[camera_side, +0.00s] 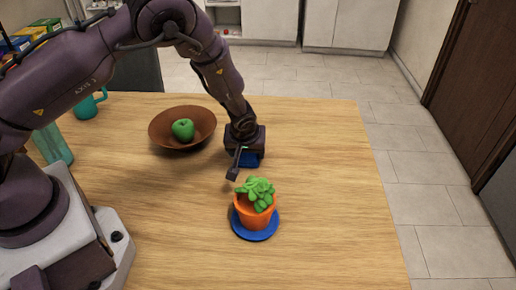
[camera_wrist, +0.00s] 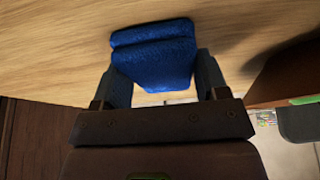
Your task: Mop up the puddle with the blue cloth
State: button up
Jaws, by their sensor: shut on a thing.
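The blue cloth (camera_wrist: 155,55) is folded and sits between the two fingers of my gripper (camera_wrist: 158,80) in the wrist view. My gripper is shut on it. In the side view the cloth (camera_side: 250,160) shows as a small blue patch under my gripper (camera_side: 246,154), at or close to the tabletop, right of the brown bowl. Whether it touches the wood I cannot tell. I cannot make out a puddle in either view.
On the wooden table (camera_side: 330,180) a brown bowl (camera_side: 163,141) holds a green apple (camera_side: 183,129). An orange pot (camera_side: 250,215) with a green plant stands on a blue saucer (camera_side: 241,233) in front of my gripper. A teal mug (camera_side: 86,107) and a green bottle (camera_side: 54,145) stand left. The table's right side is clear.

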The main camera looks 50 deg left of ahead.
aim_at(273, 158)
jog(key=shift+s+a, duration=0.3)
jog(key=shift+s, duration=0.2)
jog(key=shift+w+d, duration=0.55)
jog(key=shift+w, duration=0.65)
jog(key=shift+w+d, duration=0.6)
jog(key=shift+w, duration=0.65)
jog(key=shift+w+d, duration=0.55)
jog(key=shift+w, duration=0.65)
jog(key=s+a, duration=0.1)
jog(key=s, duration=0.1)
jog(key=s+a, duration=0.3)
jog(key=s, duration=0.1)
jog(key=shift+s+a, duration=0.2)
jog(key=shift+a, duration=0.05)
jog(key=w+d, duration=0.1)
jog(key=d, duration=0.1)
jog(key=w+d, duration=0.3)
jog(key=d, duration=0.1)
jog(key=shift+w+d, duration=0.3)
jog(key=shift+d, duration=0.05)
notch_tip(273, 158, up, 8)
